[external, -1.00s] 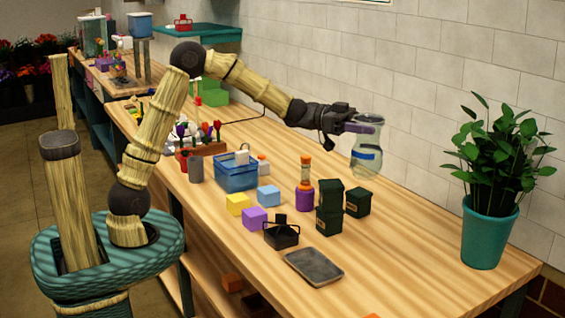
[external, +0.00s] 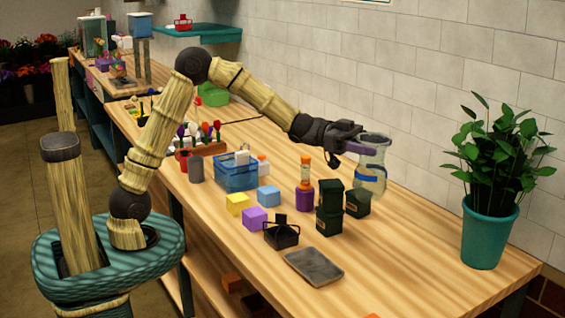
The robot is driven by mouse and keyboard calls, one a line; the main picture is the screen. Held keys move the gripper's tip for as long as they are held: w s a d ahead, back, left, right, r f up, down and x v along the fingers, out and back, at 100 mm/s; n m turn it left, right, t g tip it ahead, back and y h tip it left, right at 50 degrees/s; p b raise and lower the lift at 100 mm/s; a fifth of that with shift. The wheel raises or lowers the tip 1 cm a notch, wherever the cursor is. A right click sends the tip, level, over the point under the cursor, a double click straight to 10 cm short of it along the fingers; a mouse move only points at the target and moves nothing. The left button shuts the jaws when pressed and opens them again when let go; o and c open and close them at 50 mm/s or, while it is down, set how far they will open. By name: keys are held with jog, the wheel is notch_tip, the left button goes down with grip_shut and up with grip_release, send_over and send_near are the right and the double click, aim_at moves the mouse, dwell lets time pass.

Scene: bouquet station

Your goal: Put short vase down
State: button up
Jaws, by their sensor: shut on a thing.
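The short vase (external: 371,178) is clear glass with a blue band around its middle. It is upright at the back of the wooden table (external: 420,240), near the tiled wall. My gripper (external: 364,148) is shut on the vase near its neck, reaching in from the left. The vase's bottom is partly behind the dark green boxes, so I cannot tell whether it touches the table.
Dark green boxes (external: 330,208) stand just in front of the vase. A purple bottle with an orange top (external: 304,198) is left of them. A potted plant (external: 487,235) stands at the right. The table between the boxes and plant is clear.

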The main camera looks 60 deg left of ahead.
aim_at(368, 201)
notch_tip(368, 201, down, 9)
jog(key=shift+r, duration=0.2)
dwell(0.3)
jog(key=shift+f, duration=3.1)
jog(key=shift+f, duration=1.9)
jog(key=shift+f, duration=0.15)
jog(key=o, duration=1.9)
jog(key=shift+s, duration=0.1)
